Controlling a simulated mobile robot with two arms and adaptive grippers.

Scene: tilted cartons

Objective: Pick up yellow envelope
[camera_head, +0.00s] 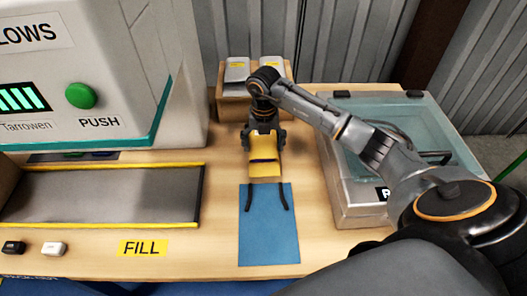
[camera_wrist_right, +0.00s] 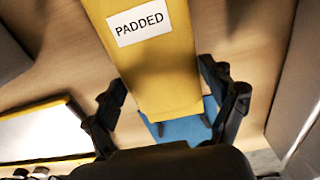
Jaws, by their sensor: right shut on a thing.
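The yellow envelope (camera_head: 265,170) is in the middle of the head view, just beyond the blue pad. In the right wrist view the envelope (camera_wrist_right: 158,75) bears a white label reading PADDED. My right gripper (camera_head: 264,141) is shut on the envelope, with a finger on each side of it in the wrist view (camera_wrist_right: 168,98). I cannot tell whether the envelope touches the table. The gripper hides its far part in the head view. My left gripper is not in view.
A blue pad (camera_head: 268,240) with two black strips lies in front. A carton (camera_head: 230,108) holding grey packs stands behind. A clear-lidded bin (camera_head: 355,215) is at right. A grey tray (camera_head: 100,200) with yellow edges and a machine (camera_head: 125,65) are at left.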

